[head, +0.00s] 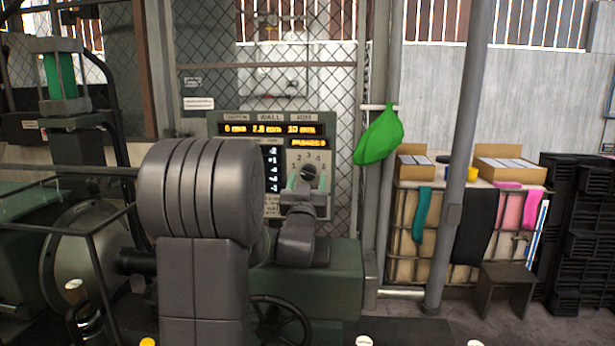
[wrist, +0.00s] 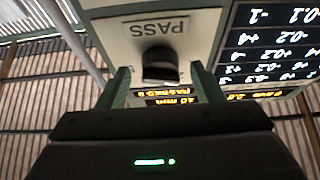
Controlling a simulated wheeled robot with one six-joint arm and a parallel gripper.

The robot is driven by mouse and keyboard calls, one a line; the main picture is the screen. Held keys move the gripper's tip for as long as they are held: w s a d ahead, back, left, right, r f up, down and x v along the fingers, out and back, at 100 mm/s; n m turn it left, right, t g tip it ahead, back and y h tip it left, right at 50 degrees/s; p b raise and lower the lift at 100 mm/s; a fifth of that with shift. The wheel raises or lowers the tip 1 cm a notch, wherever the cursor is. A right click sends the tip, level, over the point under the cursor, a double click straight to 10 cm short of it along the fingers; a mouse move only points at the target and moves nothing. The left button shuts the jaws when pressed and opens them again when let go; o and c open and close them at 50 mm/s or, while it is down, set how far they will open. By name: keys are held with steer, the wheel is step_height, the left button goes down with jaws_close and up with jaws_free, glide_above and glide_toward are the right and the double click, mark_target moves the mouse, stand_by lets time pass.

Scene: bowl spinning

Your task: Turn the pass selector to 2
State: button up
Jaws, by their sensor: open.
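The pass selector is a dark round knob (head: 309,172) on the lower right of a grey control panel (head: 278,211). Small numbers stand in an arc around it in the head view; which one it points to is too small to tell. In the wrist view the knob (wrist: 160,66) shows below an upside-down PASS label. My gripper (head: 307,180) is in front of the panel with its greenish fingers apart. In the wrist view the fingers of my gripper (wrist: 159,72) stand on either side of the knob, with visible gaps. Whether the fingertips reach the knob's depth is unclear.
Amber displays (head: 272,129) fill the panel's top, and a dark offset display (head: 271,168) is left of the knob. A green cloth (head: 380,138) hangs to the right. A green machine bed (head: 335,285) lies below, and a handwheel (head: 280,322) is at its front.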

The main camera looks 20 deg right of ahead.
steer(key=shift+w+d+r, duration=0.2)
steer(key=shift+w+d, duration=0.05)
steer(key=shift+w, duration=0.15)
steer(key=c, duration=1)
steer(key=shift+o, duration=0.2)
